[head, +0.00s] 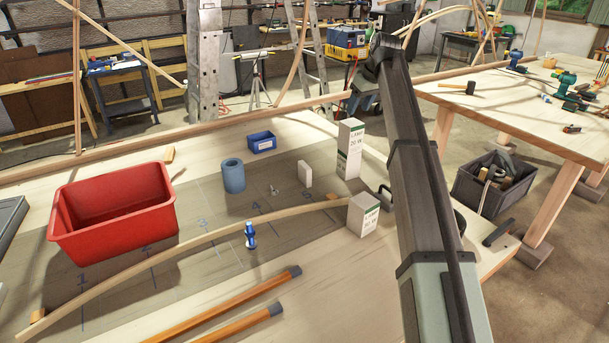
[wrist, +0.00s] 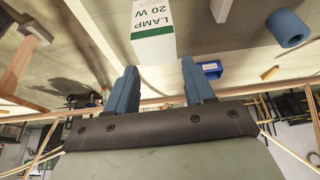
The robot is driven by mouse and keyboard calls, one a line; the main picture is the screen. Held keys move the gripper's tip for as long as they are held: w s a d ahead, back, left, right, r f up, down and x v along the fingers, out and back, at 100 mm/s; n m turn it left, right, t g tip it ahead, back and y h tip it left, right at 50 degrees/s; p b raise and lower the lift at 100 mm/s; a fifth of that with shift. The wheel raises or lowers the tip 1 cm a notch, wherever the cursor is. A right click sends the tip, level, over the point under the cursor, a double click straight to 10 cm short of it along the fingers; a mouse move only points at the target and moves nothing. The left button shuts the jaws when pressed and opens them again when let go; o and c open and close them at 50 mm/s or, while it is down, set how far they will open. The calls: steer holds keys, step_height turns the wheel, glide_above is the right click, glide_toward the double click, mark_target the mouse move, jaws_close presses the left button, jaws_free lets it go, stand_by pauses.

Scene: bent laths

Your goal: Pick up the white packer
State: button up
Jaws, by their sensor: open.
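The white packer (head: 304,174) is a small white block standing upright on the grey marked sheet on the bench, left of the taller lamp box. In the wrist view the packer (wrist: 221,10) shows at the top edge, partly cut off. My gripper (wrist: 160,68) is open, its two blue fingers apart with nothing held between them. It is clear of the packer. In the head view my arm crosses the right side, and the fingers cannot be made out clearly there.
Two lamp boxes (head: 349,150) (head: 362,214) stand right of the packer. A blue roll (head: 232,176), a blue bin (head: 262,142) and a metal wing nut (head: 274,190) are to its left. A red crate (head: 116,239) stands far left.

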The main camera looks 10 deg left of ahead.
steer(key=s+a+f+n+g, duration=0.1)
steer(key=s+a+f, duration=0.35)
steer(key=a, duration=0.45)
steer(key=m+t, duration=0.1)
steer(key=m, duration=0.1)
glide_toward(303, 172)
steer(key=x, duration=0.4)
steer(key=w+x, duration=0.1)
steer(key=x, duration=0.7)
steer(key=shift+w+d+r, duration=0.15)
steer(key=shift+w+r, duration=0.05)
steer(key=shift+c, duration=0.3)
jaws_close()
